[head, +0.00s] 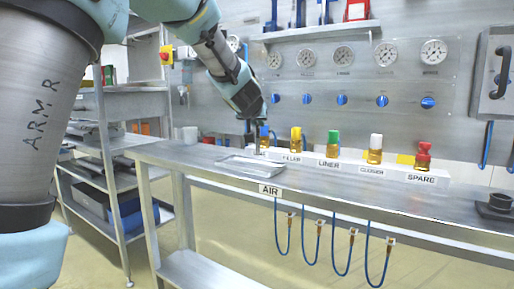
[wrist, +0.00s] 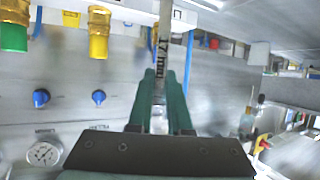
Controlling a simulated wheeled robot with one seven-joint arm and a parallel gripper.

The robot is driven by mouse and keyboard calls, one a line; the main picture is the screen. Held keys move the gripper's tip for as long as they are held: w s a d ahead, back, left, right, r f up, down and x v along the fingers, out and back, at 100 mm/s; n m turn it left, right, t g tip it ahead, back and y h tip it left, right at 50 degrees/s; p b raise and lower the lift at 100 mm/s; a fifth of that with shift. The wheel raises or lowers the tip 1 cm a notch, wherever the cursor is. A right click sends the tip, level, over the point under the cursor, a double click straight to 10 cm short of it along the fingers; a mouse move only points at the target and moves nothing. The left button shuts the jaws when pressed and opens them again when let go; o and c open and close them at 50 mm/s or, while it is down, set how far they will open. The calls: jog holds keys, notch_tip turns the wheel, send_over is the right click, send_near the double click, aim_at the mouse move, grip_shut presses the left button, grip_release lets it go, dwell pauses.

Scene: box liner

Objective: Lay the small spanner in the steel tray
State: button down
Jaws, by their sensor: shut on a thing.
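My gripper (head: 249,117) is above the back of the bench, over the far side of the steel tray (head: 235,171). In the wrist view my gripper (wrist: 167,88) has its green fingers shut on the spanner (wrist: 165,30), a slim grey metal bar marked "17mm" that extends beyond the fingertips. The far end of the spanner runs out of the wrist view. In the head view the spanner is too small to make out clearly. The tray is shallow and lies flat on the bench; I see nothing in it.
A row of valves with coloured caps stands behind labels along the bench back, with a blue one (head: 264,132) close to my gripper and a yellow one (head: 296,140) beside it. A shelf rack (head: 125,150) is further left.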

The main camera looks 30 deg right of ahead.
aim_at(258, 135)
notch_tip(258, 135, down, 4)
jog(key=b, duration=0.3)
jog(key=shift+f, duration=0.1)
jog(key=c, duration=0.8)
grip_release()
jog(key=shift+c, duration=0.2)
